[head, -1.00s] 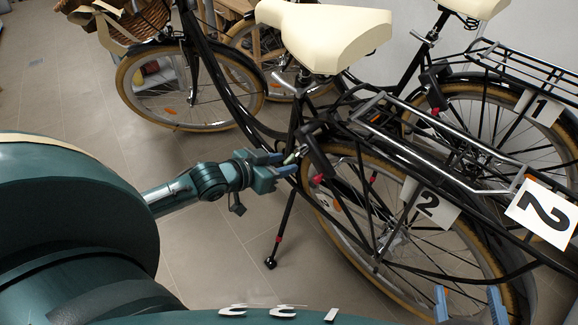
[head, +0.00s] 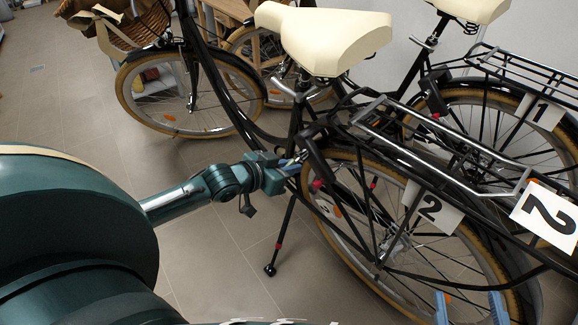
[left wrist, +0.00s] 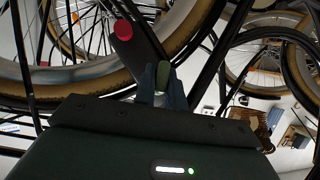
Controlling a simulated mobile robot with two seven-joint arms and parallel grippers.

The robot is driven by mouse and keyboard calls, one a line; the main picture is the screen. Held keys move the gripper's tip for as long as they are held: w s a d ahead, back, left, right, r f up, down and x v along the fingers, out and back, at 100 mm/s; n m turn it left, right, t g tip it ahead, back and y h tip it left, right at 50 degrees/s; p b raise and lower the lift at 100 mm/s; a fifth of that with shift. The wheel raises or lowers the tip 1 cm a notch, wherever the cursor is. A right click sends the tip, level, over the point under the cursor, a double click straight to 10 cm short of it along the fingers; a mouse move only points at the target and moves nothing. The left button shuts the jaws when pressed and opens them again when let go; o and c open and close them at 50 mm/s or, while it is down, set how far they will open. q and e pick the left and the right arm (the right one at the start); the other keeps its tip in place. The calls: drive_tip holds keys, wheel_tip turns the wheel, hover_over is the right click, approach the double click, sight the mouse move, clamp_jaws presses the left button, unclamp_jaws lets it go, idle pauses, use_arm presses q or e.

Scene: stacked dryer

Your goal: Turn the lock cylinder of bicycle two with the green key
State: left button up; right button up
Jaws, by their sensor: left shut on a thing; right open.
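Bicycle two (head: 323,38), with the cream saddle and a number 2 plate (head: 438,209), stands side-on to me. Its black lock (head: 314,153) sits at the rear wheel and has a red knob (head: 318,184). My left gripper (head: 294,163) is shut on the green key (left wrist: 162,77), up against the lock. In the left wrist view the key's green head shows between the fingertips (left wrist: 160,85), next to the black lock body (left wrist: 143,38). The key's tip and the cylinder are hidden. My right gripper (head: 469,308) is open and empty, low at the bottom right.
Bicycle one, with its number 1 plate (head: 544,111), stands close behind. The kickstand (head: 271,269) reaches the floor below my left gripper. A wicker basket (head: 135,28) is at the upper left. The tiled floor (head: 95,105) at left is clear.

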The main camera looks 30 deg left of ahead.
use_arm(q)
clamp_jaws()
drive_tip(key=shift+r+p, duration=0.15)
drive_tip(key=shift+p, duration=0.35)
drive_tip(key=shift+w+m+t+y+p, duration=0.2)
drive_tip(key=shift+m+t+y+p, duration=0.2)
drive_tip(key=shift+m+y+p, duration=0.25)
drive_tip(key=shift+m+y, duration=0.25)
drive_tip(key=shift+y, duration=0.2)
drive_tip(key=shift+w+r, duration=0.1)
drive_tip(key=shift+w+m+t+y, duration=0.2)
drive_tip(key=shift+m+t+y, duration=0.3)
drive_tip(key=shift+m+y, duration=0.2)
drive_tip(key=shift+y+b, duration=0.3)
